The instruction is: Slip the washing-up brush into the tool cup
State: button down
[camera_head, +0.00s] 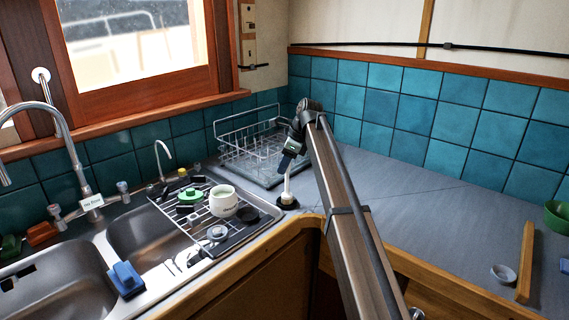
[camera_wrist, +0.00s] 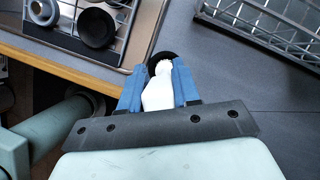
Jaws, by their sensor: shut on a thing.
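My gripper (camera_wrist: 160,78) is shut on a slim white thing, which looks like the washing-up brush (camera_wrist: 157,96). In the head view the brush (camera_head: 286,185) hangs nearly upright below my gripper (camera_head: 288,164), over the counter near the sink corner. Its low end overlaps a dark round thing (camera_head: 279,205), also in the wrist view (camera_wrist: 152,65). I cannot tell whether that is the tool cup, or whether the brush is inside it or above it. A white cup (camera_head: 223,203) stands on the sink rack, to the left.
The rack (camera_head: 176,211) over the sink also holds a green-topped item (camera_head: 190,196) and a black round cup (camera_wrist: 96,27). A wire dish rack (camera_head: 245,150) stands behind my gripper. A blue sponge-like block (camera_head: 127,278) is at the sink. The counter (camera_head: 430,205) to the right is mostly clear.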

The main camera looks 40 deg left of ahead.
jog(key=shift+f, duration=0.6)
jog(key=c, duration=0.7)
grip_release()
jog(key=shift+c, duration=0.2)
jog(key=a+v, duration=0.1)
jog(key=v, duration=1.6)
jog(key=shift+s+r, duration=0.3)
jog(key=shift+r, duration=0.25)
jog(key=shift+a, duration=0.1)
